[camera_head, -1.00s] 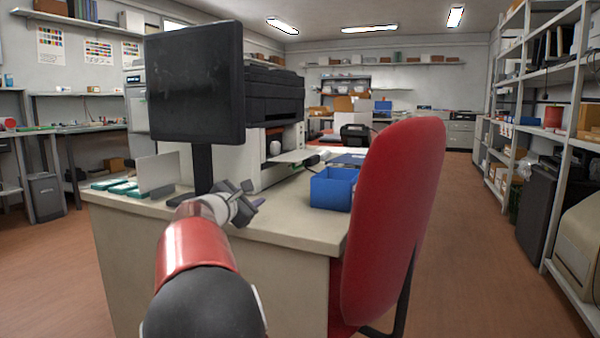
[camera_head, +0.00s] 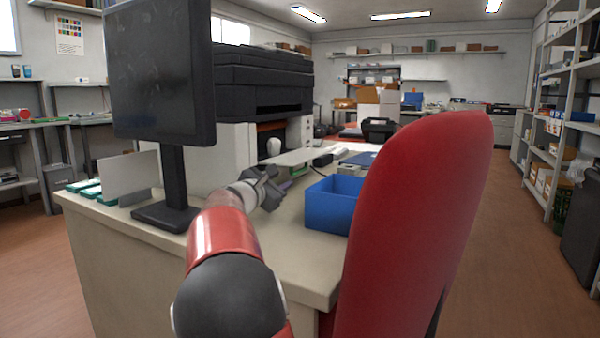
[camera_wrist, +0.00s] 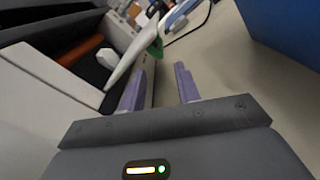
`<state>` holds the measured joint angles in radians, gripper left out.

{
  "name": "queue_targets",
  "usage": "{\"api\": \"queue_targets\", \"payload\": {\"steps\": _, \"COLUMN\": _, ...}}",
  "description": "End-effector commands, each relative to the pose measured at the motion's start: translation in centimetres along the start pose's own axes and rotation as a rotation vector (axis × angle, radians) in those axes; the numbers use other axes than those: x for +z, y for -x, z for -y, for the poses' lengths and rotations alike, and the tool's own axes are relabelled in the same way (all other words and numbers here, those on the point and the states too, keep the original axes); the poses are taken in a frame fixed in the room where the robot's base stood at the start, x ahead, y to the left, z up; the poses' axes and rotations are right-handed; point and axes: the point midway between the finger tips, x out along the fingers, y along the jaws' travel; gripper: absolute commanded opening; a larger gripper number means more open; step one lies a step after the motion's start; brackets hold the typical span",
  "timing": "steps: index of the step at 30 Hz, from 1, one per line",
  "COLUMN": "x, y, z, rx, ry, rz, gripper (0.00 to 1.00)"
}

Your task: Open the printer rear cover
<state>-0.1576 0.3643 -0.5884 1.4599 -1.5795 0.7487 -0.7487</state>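The printer, with a black top (camera_head: 262,85) and a pale lower body (camera_head: 232,145), stands on the desk behind the monitor. Its right side shows a dark opening with an orange part (camera_head: 270,127), and a pale flat flap (camera_head: 300,157) sticks out there; I cannot tell whether this is the rear cover. In the wrist view the orange roller-like part (camera_wrist: 80,48) and the pale flap (camera_wrist: 135,48) lie ahead and left of my gripper (camera_wrist: 160,85). Its purple fingers are apart with nothing between them. In the head view my gripper (camera_head: 268,188) is over the desk, short of the flap.
The black monitor (camera_head: 160,70) stands left of my arm. A blue bin (camera_head: 333,205) is close on the right of my gripper. The red chair (camera_head: 420,220) fills the right front. Bare desk top (camera_head: 285,235) lies between monitor and bin.

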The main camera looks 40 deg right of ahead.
Motion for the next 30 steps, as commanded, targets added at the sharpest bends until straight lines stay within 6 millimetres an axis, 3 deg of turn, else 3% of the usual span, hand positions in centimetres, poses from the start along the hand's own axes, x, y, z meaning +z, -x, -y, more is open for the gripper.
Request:
{"api": "queue_targets", "payload": {"steps": 5, "x": 0.1, "y": -1.6, "z": 0.0, "rx": -0.002, "ry": 0.002, "rz": 0.002, "gripper": 0.32}}
{"api": "queue_targets", "payload": {"steps": 16, "x": 0.1, "y": -7.0, "z": 0.0, "rx": -0.001, "ry": 0.001, "rz": 0.001, "gripper": 0.32}}
{"api": "queue_targets", "payload": {"steps": 27, "x": 0.0, "y": -7.8, "z": 0.0, "rx": 0.0, "ry": -0.001, "rz": 0.0, "gripper": 0.32}}
{"api": "queue_targets", "payload": {"steps": 30, "x": 0.0, "y": -7.8, "z": 0.0, "rx": 0.0, "ry": 0.0, "rz": 0.0, "gripper": 0.22}}
